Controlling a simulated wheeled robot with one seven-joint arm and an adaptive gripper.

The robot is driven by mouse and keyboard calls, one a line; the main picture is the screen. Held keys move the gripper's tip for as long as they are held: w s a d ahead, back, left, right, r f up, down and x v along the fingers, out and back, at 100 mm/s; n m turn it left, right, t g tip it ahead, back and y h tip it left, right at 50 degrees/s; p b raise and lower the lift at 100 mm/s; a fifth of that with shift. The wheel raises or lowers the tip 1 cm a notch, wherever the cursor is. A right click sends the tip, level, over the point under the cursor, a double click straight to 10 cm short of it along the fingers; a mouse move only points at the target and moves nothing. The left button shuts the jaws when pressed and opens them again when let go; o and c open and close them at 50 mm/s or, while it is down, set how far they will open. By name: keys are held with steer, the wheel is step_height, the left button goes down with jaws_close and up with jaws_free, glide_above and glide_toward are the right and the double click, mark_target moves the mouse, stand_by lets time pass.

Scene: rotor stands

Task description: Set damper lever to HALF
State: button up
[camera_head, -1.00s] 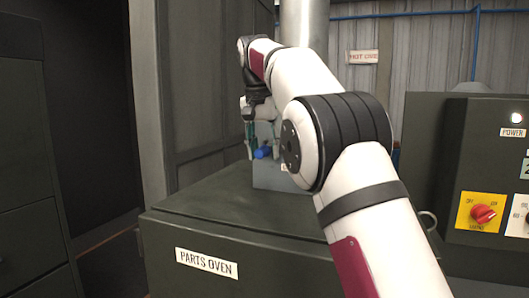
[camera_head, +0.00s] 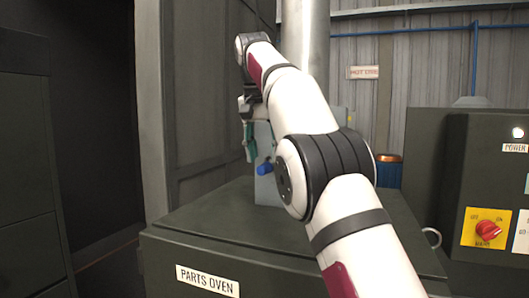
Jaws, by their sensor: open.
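A blue knob (camera_head: 264,169), which looks like the end of the damper lever, shows in front of a grey plate (camera_head: 268,188) on top of the parts oven (camera_head: 290,235). The rest of the lever and any position marks are hidden behind my arm or too small to tell. My gripper (camera_head: 250,150), with green-tinted fingers, is open. It hangs just left of and slightly above the blue knob in the picture. I cannot tell whether a finger touches the knob.
A vertical metal duct (camera_head: 305,40) rises behind my arm. A dark control cabinet (camera_head: 430,190) with a red rotary switch (camera_head: 487,231) stands at the right. A dark wall panel (camera_head: 215,90) is close on the left. The oven's front top is clear.

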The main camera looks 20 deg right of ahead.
steer(key=s+a, duration=0.6)
steer(key=s, duration=0.3)
steer(key=shift+a+f, duration=0.15)
steer(key=shift+a, duration=0.05)
steer(key=shift+s, duration=0.1)
steer(key=s+d+f+n+t+y, duration=0.1)
steer(key=s+d+f+n, duration=0.15)
steer(key=s, duration=0.45)
steer(key=s+d+f+n+y, duration=0.15)
steer(key=s+d, duration=0.25)
steer(key=s, duration=0.4)
steer(key=s+d+f+n+t, duration=0.1)
steer(key=s+f+n+t, duration=0.1)
steer(key=s+f, duration=1.2)
steer(key=shift+f+n+h, duration=0.35)
steer(key=shift+f+n, duration=0.1)
steer(key=shift+n, duration=0.15)
